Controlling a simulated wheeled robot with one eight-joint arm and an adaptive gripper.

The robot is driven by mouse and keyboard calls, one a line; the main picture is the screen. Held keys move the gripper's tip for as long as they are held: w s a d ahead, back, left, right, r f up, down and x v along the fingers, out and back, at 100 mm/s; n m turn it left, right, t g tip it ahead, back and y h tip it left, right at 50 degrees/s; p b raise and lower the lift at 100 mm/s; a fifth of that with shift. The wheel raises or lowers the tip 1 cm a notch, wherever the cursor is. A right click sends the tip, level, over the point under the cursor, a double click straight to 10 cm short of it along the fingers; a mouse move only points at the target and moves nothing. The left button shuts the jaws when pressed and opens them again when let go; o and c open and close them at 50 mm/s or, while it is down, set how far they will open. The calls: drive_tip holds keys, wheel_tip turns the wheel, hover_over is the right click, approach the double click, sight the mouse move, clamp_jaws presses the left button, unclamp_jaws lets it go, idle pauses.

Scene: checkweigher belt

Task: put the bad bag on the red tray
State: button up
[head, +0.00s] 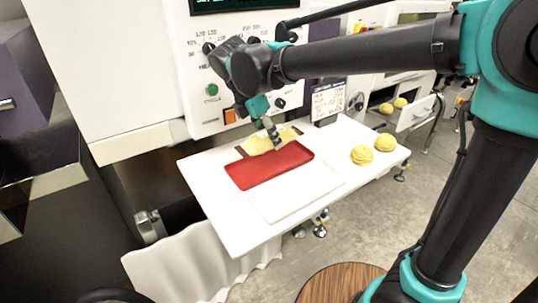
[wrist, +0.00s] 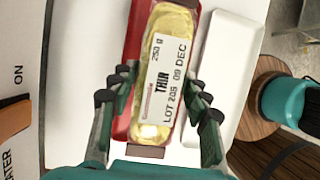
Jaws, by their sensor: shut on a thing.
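A yellow bag (wrist: 175,30) with a white label reading "250 g", "LOT 205 09 DEC" lies between the fingers of my gripper (wrist: 158,105) in the wrist view. In the head view the bag (head: 259,142) is at the back edge of the red tray (head: 269,166), with my gripper (head: 272,135) shut on it from above. The red tray also shows behind the bag in the wrist view (wrist: 122,122). I cannot tell whether the bag touches the tray. Part of the bag is hidden by my fingers.
A white tray (head: 297,192) lies in front of the red one on the white table (head: 226,222). Two yellow round bundles (head: 373,150) sit at the table's right. A small display (head: 328,102) stands at the back. A machine panel with buttons (head: 212,90) rises behind.

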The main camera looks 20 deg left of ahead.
sight(258, 134)
drive_tip(key=shift+f, duration=3.3)
drive_tip(key=o, duration=1.4)
drive_tip(key=shift+f, duration=0.1)
drive_tip(key=v, duration=1.2)
